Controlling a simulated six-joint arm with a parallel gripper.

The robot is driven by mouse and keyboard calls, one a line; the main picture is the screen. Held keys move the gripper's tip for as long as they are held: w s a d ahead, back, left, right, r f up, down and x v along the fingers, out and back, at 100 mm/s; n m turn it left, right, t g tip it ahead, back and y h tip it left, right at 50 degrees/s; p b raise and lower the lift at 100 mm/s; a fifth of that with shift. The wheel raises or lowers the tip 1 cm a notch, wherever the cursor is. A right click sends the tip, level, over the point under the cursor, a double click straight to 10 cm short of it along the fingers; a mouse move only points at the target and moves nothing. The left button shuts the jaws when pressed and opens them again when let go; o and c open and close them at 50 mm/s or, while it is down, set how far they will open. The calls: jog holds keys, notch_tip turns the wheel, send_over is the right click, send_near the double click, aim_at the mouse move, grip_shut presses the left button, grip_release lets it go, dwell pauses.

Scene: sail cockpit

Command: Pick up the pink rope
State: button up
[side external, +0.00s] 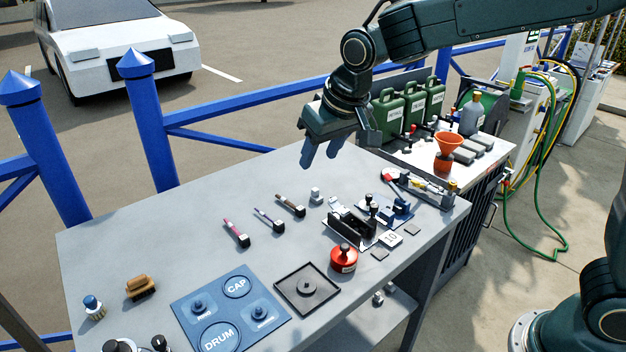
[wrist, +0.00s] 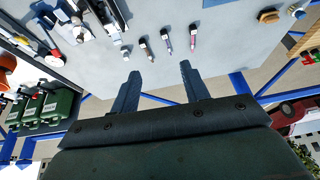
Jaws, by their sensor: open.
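The pink rope (side external: 230,227) appears to be the leftmost of three short, thin pieces with dark block-like ends, lying on the grey table. In the wrist view it seems to be the rightmost piece (wrist: 193,36). Beside it lie a purple-toned piece (side external: 264,214) and a brown one (side external: 286,201). My gripper (side external: 320,156) is open and empty above the far side of the table, apart from all three. In the wrist view its two fingers (wrist: 160,72) point toward the row of pieces, with a gap between them.
A blue mat (side external: 258,285), dark square tray (side external: 307,311) and red round container (side external: 343,260) are at the front. Clamped hardware (side external: 350,225) stands to the right. Green cans (side external: 412,103) and an orange funnel (side external: 447,148) stand behind right.

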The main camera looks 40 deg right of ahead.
jog(key=w+a+f, duration=0.9)
jog(key=a+f, duration=0.1)
jog(key=f, duration=0.1)
jog(key=shift+a+f, duration=0.1)
jog(key=shift+f, duration=0.1)
send_over(243, 236)
jog(key=s, duration=0.3)
jog(key=shift+f, duration=3.85)
jog(key=shift+w+f, duration=0.1)
jog(key=shift+x, duration=2.45)
grip_shut()
